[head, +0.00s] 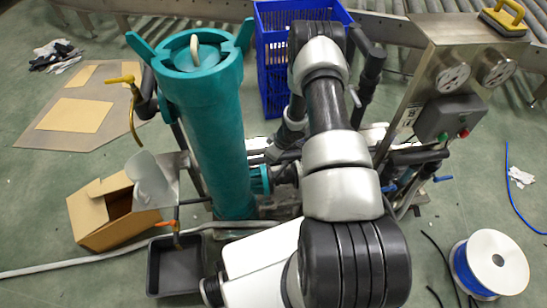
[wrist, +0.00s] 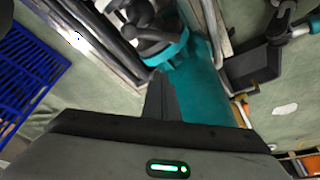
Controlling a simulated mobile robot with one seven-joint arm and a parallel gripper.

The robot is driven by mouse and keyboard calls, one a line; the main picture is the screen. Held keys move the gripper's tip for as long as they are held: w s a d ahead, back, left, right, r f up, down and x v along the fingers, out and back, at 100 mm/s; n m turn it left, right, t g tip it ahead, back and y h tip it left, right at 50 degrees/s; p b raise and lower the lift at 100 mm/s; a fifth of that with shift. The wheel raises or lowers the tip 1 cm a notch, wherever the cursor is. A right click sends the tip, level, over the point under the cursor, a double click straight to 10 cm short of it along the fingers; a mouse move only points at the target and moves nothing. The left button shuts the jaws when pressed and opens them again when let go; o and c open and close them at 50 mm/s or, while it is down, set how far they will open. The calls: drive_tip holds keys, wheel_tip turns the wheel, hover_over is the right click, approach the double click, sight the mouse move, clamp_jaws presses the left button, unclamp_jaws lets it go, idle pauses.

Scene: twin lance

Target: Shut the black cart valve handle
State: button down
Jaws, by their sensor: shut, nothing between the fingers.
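My gripper (wrist: 161,97) shows in the wrist view with its dark fingers together and nothing between them. The fingers point toward a teal column and a black pipe fitting with a teal collar (wrist: 165,52). In the head view my arm covers the middle of the cart, and the fingertips cannot be made out. The teal column (head: 212,140) stands upright left of my arm. Black pipework (head: 415,155) runs at the right of the cart, with small blue handles (head: 443,178) near it. I cannot tell a black valve handle apart from the dark pipes, nor its position.
A blue crate (head: 268,75) stands behind the cart and shows at left in the wrist view (wrist: 30,70). A steel gauge panel (head: 440,75) rises at right. A cardboard box (head: 90,215), black tray (head: 160,285) and cable spool (head: 490,265) lie around.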

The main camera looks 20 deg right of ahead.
sight(278, 173)
drive_tip(key=shift+s+d+f+b, duration=0.3)
drive_tip(key=shift+f+b, duration=0.1)
drive_tip(key=shift+f, duration=0.45)
drive_tip(key=shift+s+d+f+b, duration=0.15)
drive_tip(key=shift+s+f+b, duration=0.2)
drive_tip(key=shift+f, duration=0.5)
drive_tip(key=shift+s+d+f+b, duration=0.3)
drive_tip(key=shift+f+b, duration=0.1)
drive_tip(key=shift+f, duration=0.45)
drive_tip(key=shift+s+d, duration=0.15)
drive_tip(key=shift+s, duration=0.25)
drive_tip(key=shift+s+d+p, duration=0.4)
drive_tip(key=shift+s+d, duration=0.05)
drive_tip(key=shift+s, duration=0.1)
drive_tip(key=shift+s+d, duration=0.65)
drive_tip(key=shift+d, duration=0.25)
drive_tip(key=shift+s+d, duration=0.15)
drive_tip(key=shift+d, duration=0.2)
drive_tip(key=shift+a, duration=0.1)
